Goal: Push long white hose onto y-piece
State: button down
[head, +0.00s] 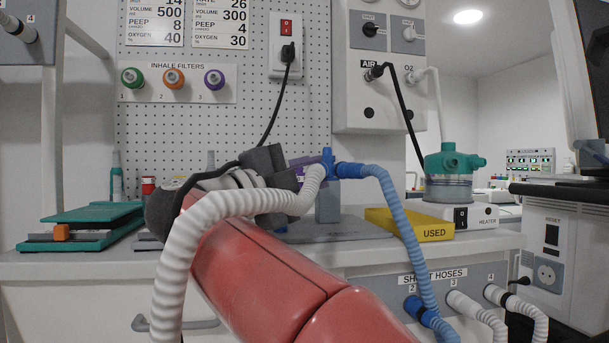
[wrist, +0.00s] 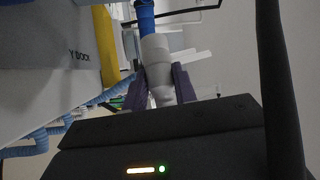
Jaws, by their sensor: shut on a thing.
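My gripper (head: 303,172) is shut on the end of the long white hose (head: 172,265). In the wrist view the purple fingers of my gripper (wrist: 159,78) hold the white hose cuff (wrist: 157,52) from both sides. The blue y-piece (head: 327,158) sits on a grey dock block (head: 328,203). A blue hose (head: 398,215) runs from its right side. In the wrist view the cuff meets the blue y-piece (wrist: 146,17) end to end, roughly in line. I cannot tell how far the cuff overlaps it. The white hose loops back over my arm.
The yellow USED tray (head: 415,224) lies right of the dock, with a teal-topped heater pot (head: 448,170) behind it. Short hoses (head: 470,310) hang from the counter front. A teal tray (head: 90,225) is at left. A black power cable hangs behind my gripper.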

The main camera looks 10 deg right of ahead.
aim_at(312, 173)
jog(key=shift+w+d+p, duration=0.25)
jog(key=shift+w+p, duration=0.1)
jog(key=shift+w, duration=0.5)
jog(key=shift+w+d+p, duration=0.25)
jog(key=shift+w+p, duration=0.05)
jog(key=shift+w, duration=0.6)
jog(key=shift+w+d+p, duration=0.25)
jog(key=shift+w+p, duration=0.1)
jog(key=shift+w, duration=0.5)
jog(key=shift+w+d, duration=0.1)
jog(key=shift+d, duration=0.05)
jog(key=shift+w+d+p, duration=0.15)
jog(key=shift+w+p, duration=0.35)
jog(key=shift+w, duration=0.1)
jog(key=shift+w+d+p, duration=0.15)
jog(key=shift+w+p, duration=0.3)
jog(key=shift+w, duration=0.15)
jog(key=c, duration=1)
grip_release()
jog(key=shift+c, duration=0.2)
